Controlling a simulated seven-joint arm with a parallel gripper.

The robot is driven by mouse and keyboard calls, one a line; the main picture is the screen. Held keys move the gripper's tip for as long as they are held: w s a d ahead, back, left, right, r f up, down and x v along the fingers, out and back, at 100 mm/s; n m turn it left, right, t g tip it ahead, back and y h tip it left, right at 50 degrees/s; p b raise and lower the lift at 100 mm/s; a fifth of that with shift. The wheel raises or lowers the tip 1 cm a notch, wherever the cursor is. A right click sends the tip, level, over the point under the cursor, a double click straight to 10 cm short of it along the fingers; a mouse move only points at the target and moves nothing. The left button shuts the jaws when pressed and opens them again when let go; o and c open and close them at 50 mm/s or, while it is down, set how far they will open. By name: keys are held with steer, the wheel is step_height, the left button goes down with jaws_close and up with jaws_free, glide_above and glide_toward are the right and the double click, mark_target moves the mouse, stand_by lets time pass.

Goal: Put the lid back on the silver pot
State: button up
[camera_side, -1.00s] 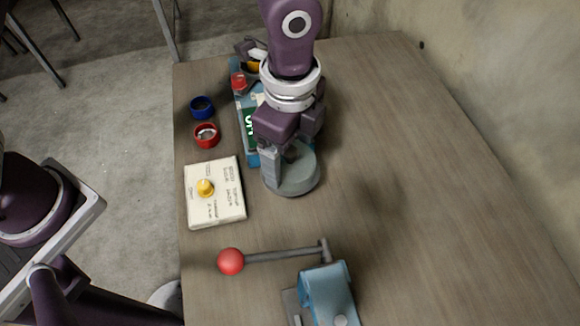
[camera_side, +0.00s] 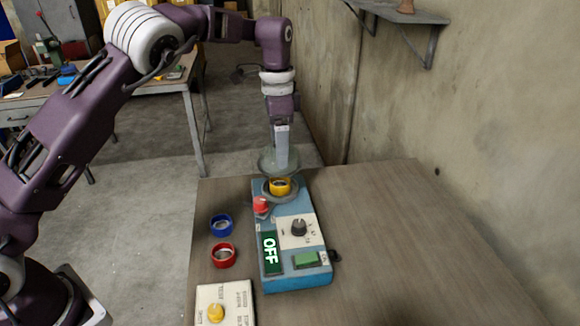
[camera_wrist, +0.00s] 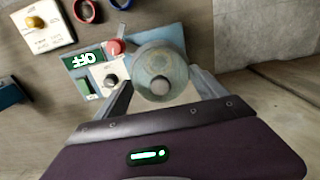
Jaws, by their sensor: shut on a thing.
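In the wrist view, the lid (camera_wrist: 152,66) is between the two fingers of my gripper (camera_wrist: 160,87). I cannot tell the exact gap between lid and rim. The wrist view hides the rim behind the lid.
The blue box (camera_side: 297,278) has an OFF display, a dark knob, a green button and a red button (camera_side: 262,205). A blue ring (camera_side: 221,225) and red ring (camera_side: 223,255) lie to its left. A cream box (camera_side: 238,297) with a yellow knob is nearer.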

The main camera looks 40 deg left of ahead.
steer(key=shift+f, duration=3.1)
steer(key=shift+f, duration=0.15)
steer(key=o, duration=1.4)
steer(key=shift+r, duration=3.5)
jaws_close()
